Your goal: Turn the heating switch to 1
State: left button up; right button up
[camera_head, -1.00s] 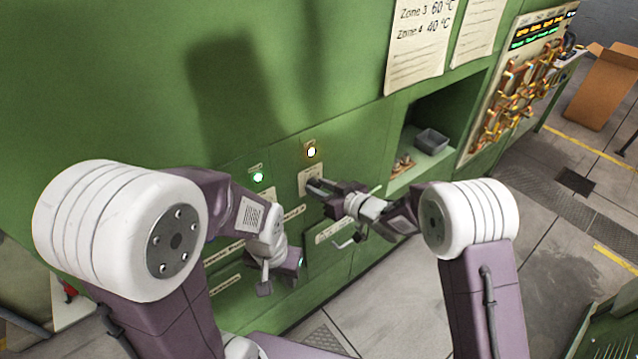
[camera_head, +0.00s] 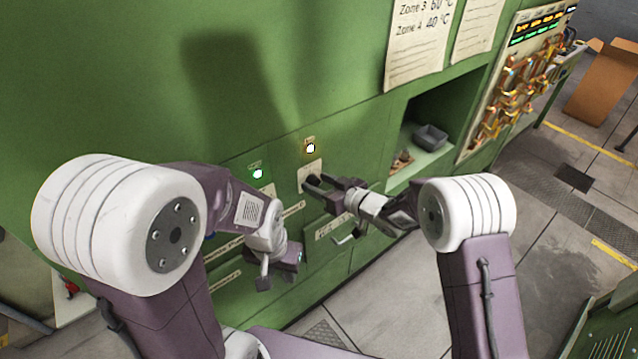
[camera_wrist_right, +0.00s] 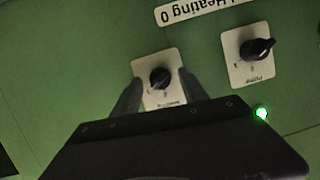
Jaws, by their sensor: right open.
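The switch in front of my right gripper is a black rotary knob (camera_wrist_right: 160,78) on a pale plate (camera_wrist_right: 171,60) with small upside-down print, too small to read surely; its setting is unclear. In the wrist view the knob shows between the two fingers of my right gripper (camera_wrist_right: 156,92), which are apart, one on each side. No grip on the knob shows. In the head view my right gripper (camera_head: 318,185) is at the plate (camera_head: 309,172), partly hiding it. My left gripper (camera_head: 283,268) hangs lower left, close to the green panel; its jaw opening is unclear.
A second knob (camera_wrist_right: 259,47) on its own plate sits to the right in the wrist view, near a lit green lamp (camera_wrist_right: 262,113). A label reading "Heating 0" (camera_wrist_right: 190,11) is above.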

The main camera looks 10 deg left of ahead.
jog(key=shift+s+d, duration=0.15)
jog(key=shift+d, duration=0.15)
jog(key=b+v, duration=0.2)
jog(key=v, duration=0.6)
jog(key=shift+r, duration=0.15)
jog(key=shift+s+d, duration=0.1)
jog(key=shift+s, duration=0.05)
